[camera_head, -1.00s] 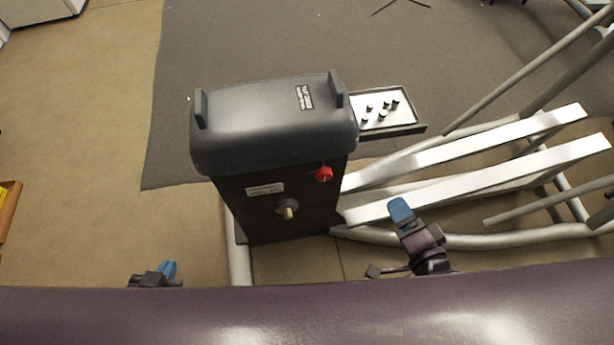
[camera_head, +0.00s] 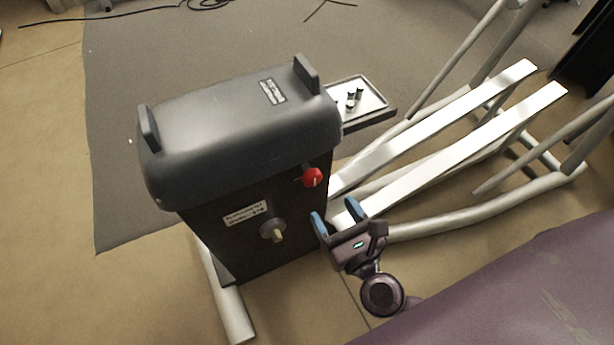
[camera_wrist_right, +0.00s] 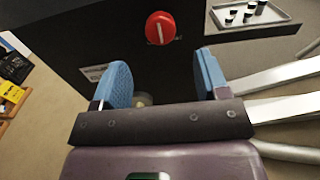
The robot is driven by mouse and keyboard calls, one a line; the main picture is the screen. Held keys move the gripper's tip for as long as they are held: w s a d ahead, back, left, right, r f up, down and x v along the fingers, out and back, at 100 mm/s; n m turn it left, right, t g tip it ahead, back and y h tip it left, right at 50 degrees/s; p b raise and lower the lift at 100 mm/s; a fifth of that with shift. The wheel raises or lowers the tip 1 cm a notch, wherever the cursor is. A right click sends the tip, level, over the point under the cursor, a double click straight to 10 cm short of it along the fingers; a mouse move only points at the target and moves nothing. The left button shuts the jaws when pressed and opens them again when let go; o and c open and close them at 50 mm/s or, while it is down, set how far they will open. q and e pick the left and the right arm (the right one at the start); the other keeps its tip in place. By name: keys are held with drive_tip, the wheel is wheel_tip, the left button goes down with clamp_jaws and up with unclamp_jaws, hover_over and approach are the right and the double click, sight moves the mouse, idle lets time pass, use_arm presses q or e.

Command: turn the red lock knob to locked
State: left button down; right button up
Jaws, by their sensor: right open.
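The red lock knob (camera_head: 312,177) is on the upper right of the dark front panel of the machine housing (camera_head: 255,200). In the right wrist view the red knob (camera_wrist_right: 160,28) lies ahead of the fingers, with a pale mark on its face. My right gripper (camera_head: 336,217) is open with blue finger pads, below and slightly right of the knob in the head view, apart from it. In the right wrist view the open right gripper (camera_wrist_right: 160,78) has nothing between its pads, and the knob shows beyond them. My left gripper is not in view.
A second, pale-handled knob (camera_head: 273,230) and a white label (camera_head: 245,214) are on the same panel, left of the gripper. A tray (camera_head: 362,103) with small dark cylinders stands behind right. White pedal beams (camera_head: 450,120) and grey tubes extend right.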

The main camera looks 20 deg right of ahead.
sight(315, 181)
drive_tip(key=w, duration=0.9)
drive_tip(key=shift+w+a+p, duration=0.15)
drive_tip(key=shift+w+p, duration=0.2)
drive_tip(key=shift+p, duration=0.05)
drive_tip(key=c, duration=0.9)
